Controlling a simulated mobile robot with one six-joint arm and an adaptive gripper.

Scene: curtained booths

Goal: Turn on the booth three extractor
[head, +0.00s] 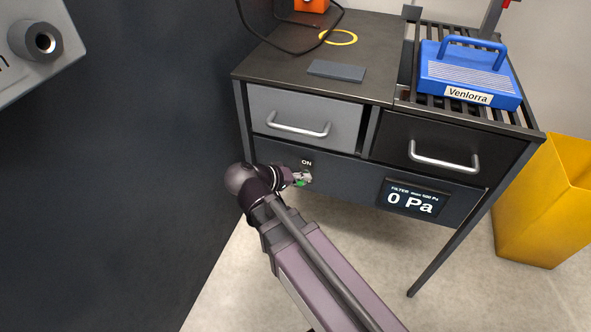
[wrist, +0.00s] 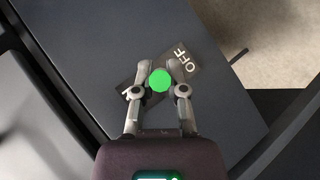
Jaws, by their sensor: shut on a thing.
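A round bright green knob (wrist: 160,80) sits on the dark front panel (wrist: 95,65) of the bench. My gripper (wrist: 160,88) is shut on it, with one finger on each side. In the wrist view an OFF label (wrist: 183,61) shows beside the knob, and another label is mostly hidden behind a finger. In the head view my gripper (head: 302,178) reaches the panel just below an ON label (head: 307,162), where a bit of green shows. A filter display (head: 413,199) on the same panel reads 0 Pa. No booth number is in view.
Two drawers with bar handles, one grey (head: 303,117) and one black (head: 430,151), are above the panel. A blue Venlorra case (head: 465,75) lies on the slatted top. A dark partition (head: 150,150) stands left, a yellow bin (head: 545,205) right.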

